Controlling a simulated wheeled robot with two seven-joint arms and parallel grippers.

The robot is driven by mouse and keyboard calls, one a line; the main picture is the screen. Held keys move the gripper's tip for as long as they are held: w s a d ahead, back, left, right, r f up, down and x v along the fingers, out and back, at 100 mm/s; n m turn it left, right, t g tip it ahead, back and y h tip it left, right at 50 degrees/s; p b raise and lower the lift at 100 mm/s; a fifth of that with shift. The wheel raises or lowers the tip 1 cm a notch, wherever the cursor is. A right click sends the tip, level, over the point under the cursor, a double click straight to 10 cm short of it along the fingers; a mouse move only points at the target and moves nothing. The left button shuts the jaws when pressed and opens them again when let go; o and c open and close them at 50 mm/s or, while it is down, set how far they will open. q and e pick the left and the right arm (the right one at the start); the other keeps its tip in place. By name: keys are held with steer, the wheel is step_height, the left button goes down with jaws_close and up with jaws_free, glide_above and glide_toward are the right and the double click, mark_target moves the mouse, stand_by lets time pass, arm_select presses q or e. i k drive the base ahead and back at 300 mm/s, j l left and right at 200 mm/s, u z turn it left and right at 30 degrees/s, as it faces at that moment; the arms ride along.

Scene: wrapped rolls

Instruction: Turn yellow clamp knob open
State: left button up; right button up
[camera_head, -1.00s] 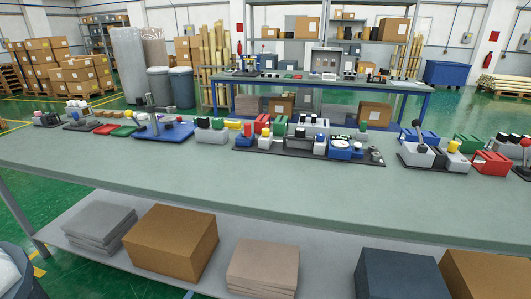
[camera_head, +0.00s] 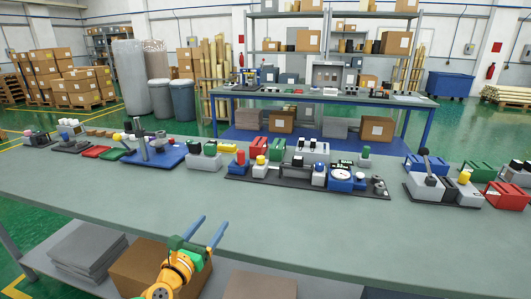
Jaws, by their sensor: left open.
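Several small yellow knobs stand on the devices along the workbench. One yellow knob (camera_head: 260,160) tops a pale block on the middle dark board. Another yellow knob (camera_head: 464,177) is on the right board, beside a black-knobbed lever. A small yellow part (camera_head: 116,137) shows near the blue plate at left. I cannot tell which of these is the clamp knob. My left gripper (camera_head: 216,220) is open and empty at the bench's front edge, with two blue fingers pointing away. It is apart from all the devices. My right gripper is not in view.
The green-grey workbench (camera_head: 300,235) is clear in front of the device row. A blue plate (camera_head: 158,157) with an upright grey post stands at left. Red boxes (camera_head: 508,195) stand at far right. Cartons lie on the shelf below.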

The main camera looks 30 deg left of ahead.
mark_target(260, 159)
steer(key=i+j, duration=0.15)
steer(key=i, duration=0.2)
steer(key=i+j, duration=0.1)
steer(key=i, duration=0.3)
steer(key=i+j, duration=0.15)
steer(key=i, duration=0.2)
